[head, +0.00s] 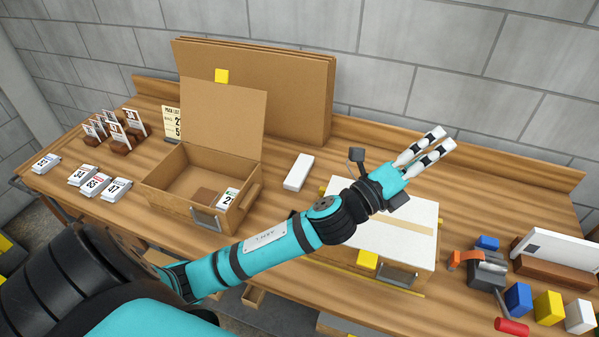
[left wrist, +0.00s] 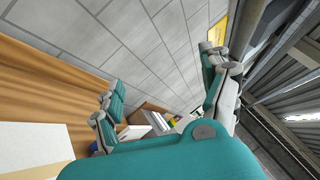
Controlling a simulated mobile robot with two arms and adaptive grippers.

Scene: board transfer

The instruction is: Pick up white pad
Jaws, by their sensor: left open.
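A plain white pad (head: 298,172) lies flat on the wooden table, between the open cardboard box and the white-topped box. My left gripper (head: 443,138) is in the air above the far right part of the white-topped box, well to the right of the pad. Its two fingers are apart with nothing between them. In the left wrist view the spread fingers of my left gripper (left wrist: 161,70) frame the grey wall, and I cannot make out the pad there. My right gripper is not in view.
An open cardboard box (head: 157,209) holds a numbered card pad. More numbered pads (head: 95,184) lie at the left. My left arm crosses the white-topped box (head: 424,222). Coloured blocks (head: 548,308) and a wooden holder (head: 556,275) stand at the right. Large cardboard sheets (head: 290,90) lean behind.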

